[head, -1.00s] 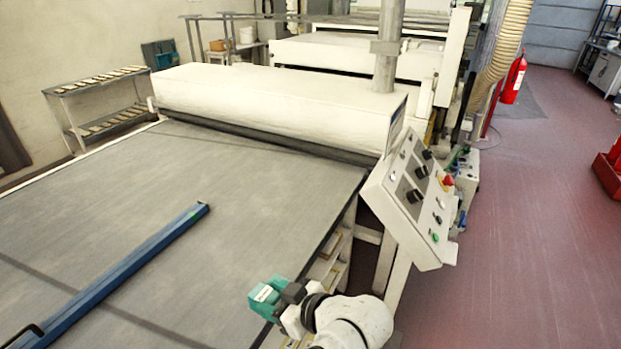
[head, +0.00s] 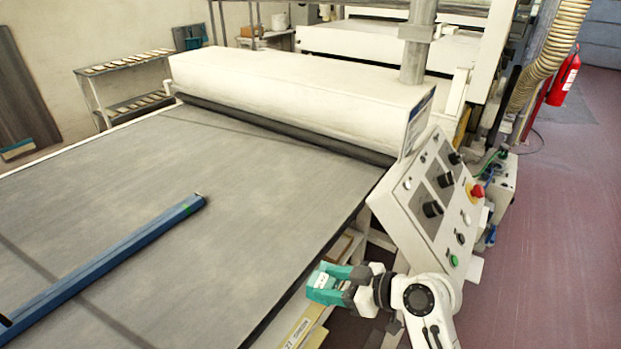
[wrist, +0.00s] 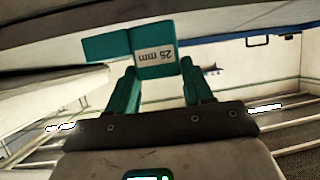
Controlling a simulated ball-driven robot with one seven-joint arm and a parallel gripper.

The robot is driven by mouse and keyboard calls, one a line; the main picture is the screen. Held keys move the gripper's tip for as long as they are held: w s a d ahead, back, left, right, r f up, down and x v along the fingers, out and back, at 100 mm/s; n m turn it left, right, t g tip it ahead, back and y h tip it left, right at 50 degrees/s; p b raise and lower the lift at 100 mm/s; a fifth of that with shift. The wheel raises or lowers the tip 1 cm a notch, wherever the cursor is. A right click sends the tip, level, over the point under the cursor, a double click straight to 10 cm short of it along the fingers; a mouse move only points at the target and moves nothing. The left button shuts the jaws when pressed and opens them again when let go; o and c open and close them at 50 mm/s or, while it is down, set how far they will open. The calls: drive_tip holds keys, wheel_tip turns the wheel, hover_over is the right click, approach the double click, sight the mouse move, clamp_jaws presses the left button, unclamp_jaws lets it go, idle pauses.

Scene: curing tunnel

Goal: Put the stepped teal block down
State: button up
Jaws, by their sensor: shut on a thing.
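The stepped teal block (head: 325,289) is held in my gripper (head: 345,284) near the right edge of the grey table belt (head: 160,190) in the head view. In the wrist view the block (wrist: 109,47) sits between the two teal fingers of my gripper (wrist: 160,85). A white label reading "25 mm" is on its face, and one step juts to the left. The gripper is shut on it. In the head view the fingers hide part of the block. I cannot tell whether it touches anything below.
A blue bar (head: 115,262) lies across the belt. A white roller cover (head: 290,95) closes off the belt's far end. A tilted control panel (head: 437,200) stands just beyond my arm. Shelves with boxes (head: 300,325) lie below the belt's right edge. Most of the belt is bare.

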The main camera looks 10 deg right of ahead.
drive_tip(key=shift+w+f, duration=0.15)
drive_tip(key=shift+f, duration=0.4)
drive_tip(key=s+d+f+m+t+h, duration=0.4)
drive_tip(key=s+d+f+m+h, duration=0.3)
drive_tip(key=s+f+m+h, duration=0.3)
drive_tip(key=shift+s+d+f+t+b, duration=0.2)
drive_tip(key=shift+s+f+t+b, duration=0.2)
drive_tip(key=shift+f, duration=1.35)
